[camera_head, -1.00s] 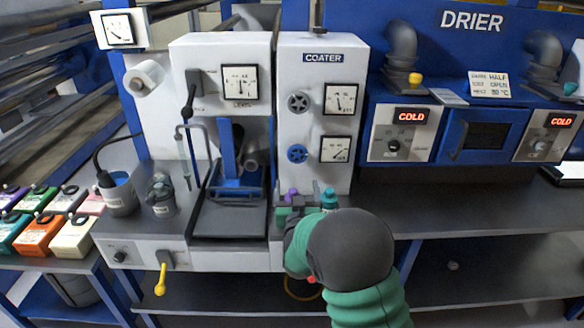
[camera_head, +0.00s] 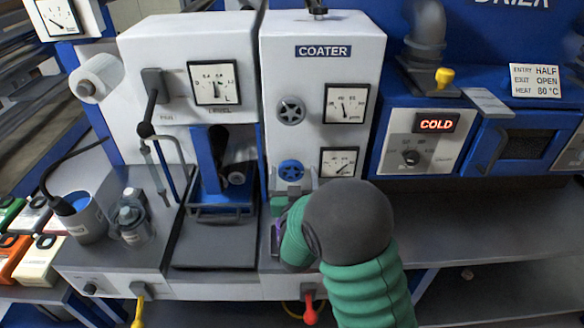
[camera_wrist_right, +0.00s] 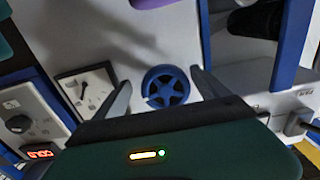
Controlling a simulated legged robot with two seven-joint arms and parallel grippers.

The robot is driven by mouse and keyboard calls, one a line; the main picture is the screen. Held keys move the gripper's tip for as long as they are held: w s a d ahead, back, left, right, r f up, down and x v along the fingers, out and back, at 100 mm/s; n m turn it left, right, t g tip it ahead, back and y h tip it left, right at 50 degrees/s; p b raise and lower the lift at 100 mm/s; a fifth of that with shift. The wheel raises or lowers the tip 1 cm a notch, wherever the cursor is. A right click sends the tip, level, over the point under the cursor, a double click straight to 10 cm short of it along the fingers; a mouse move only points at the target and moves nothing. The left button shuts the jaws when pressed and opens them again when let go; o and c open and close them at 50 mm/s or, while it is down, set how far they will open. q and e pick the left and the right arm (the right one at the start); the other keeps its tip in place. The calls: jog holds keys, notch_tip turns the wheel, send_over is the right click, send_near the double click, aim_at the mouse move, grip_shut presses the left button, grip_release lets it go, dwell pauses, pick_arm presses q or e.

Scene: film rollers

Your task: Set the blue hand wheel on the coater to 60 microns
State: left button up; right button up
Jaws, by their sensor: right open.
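The blue hand wheel (camera_head: 291,170) sits on the white coater front (camera_head: 275,60), below a grey hand wheel (camera_head: 291,111). A square dial (camera_head: 339,162) is to its right; its needle slants up and right, and the figures are too small to read. In the right wrist view the blue wheel (camera_wrist_right: 166,87) lies between the two fingers of my open right gripper (camera_wrist_right: 161,80), which holds nothing. I cannot tell whether the fingers touch it. In the head view my right arm partly hides this gripper (camera_head: 292,190), just below the wheel. My left gripper is not in view.
An upper dial (camera_head: 347,103) is beside the grey wheel. A coating tray (camera_head: 215,253) and lever (camera_head: 150,100) are to the left. The drier's panel (camera_head: 425,140) reads COLD on the right. A red-handled valve (camera_head: 310,308) hangs below the bench edge.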

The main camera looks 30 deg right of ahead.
jog(key=shift+s+r, duration=0.1)
jog(key=shift+s, duration=0.05)
jog(key=shift+s+a+r, duration=0.1)
jog(key=shift+a+r, duration=0.05)
jog(key=shift+a, duration=0.55)
jog(key=c, duration=0.5)
jog(key=shift+c, duration=1.2)
jog(key=shift+d, duration=0.3)
jog(key=c, duration=0.6)
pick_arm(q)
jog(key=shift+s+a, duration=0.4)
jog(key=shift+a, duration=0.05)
pick_arm(e)
jog(key=shift+a, duration=0.1)
